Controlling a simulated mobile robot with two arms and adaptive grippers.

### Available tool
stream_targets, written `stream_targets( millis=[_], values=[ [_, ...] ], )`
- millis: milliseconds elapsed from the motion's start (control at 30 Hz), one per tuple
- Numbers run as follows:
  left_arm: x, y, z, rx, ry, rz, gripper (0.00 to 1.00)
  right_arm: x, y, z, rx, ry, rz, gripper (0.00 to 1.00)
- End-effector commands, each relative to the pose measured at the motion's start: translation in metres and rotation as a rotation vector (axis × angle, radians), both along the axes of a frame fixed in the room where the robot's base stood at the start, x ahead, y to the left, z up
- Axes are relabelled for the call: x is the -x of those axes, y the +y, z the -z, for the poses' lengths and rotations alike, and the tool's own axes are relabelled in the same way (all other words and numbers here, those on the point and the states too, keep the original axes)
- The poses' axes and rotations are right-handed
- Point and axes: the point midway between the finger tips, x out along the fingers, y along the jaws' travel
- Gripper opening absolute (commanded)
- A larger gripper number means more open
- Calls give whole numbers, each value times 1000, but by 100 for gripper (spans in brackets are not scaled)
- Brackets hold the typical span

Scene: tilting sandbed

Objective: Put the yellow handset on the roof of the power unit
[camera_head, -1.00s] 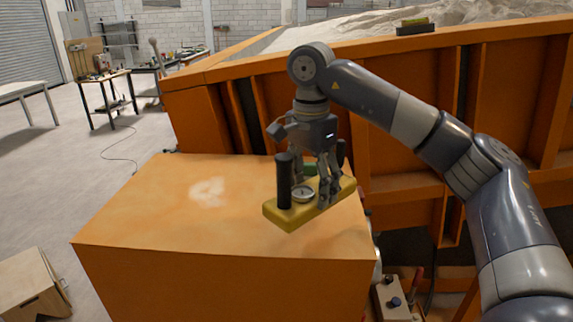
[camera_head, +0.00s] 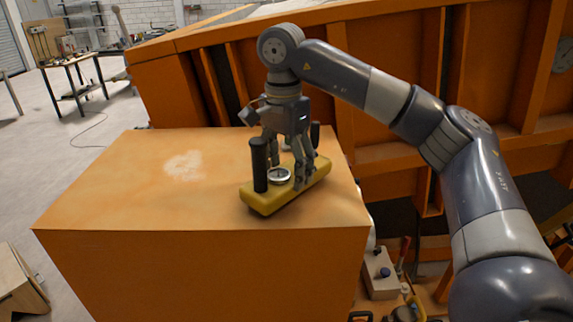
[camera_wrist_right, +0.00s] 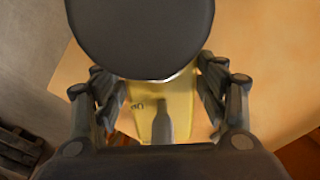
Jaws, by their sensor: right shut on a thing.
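The yellow handset (camera_head: 262,201) has a black upright grip at each end and a round dial. My right gripper (camera_head: 300,178) is shut on it from above, at the part between the dial and the far grip. In the right wrist view the handset (camera_wrist_right: 172,102) lies between the fingers (camera_wrist_right: 165,110). The handset is over the right part of the orange roof of the power unit (camera_head: 120,195), close to its front right edge. It looks at or very near the surface; I cannot tell if it touches. My left gripper is not in view.
The roof has a pale worn patch (camera_head: 184,165) left of the handset and is otherwise bare. The ribbed orange sandbed wall (camera_head: 390,110) rises behind. A control box with a knob (camera_head: 380,272) stands low to the right. A wooden box (camera_head: 18,290) is at lower left.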

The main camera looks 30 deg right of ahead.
Motion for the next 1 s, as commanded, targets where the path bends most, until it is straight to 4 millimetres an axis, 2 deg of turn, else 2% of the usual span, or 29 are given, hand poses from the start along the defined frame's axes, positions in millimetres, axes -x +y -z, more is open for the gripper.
stream_targets(
  millis=[100,167,567,1000],
  values=[
    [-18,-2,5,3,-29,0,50,0,0,6,0,-2,0,30],
    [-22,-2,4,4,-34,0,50,0,0,6,-1,-3,0,30],
    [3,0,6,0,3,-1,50,0,0,7,0,-2,1,30],
    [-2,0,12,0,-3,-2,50,0,0,16,0,-2,1,30]
  ],
)
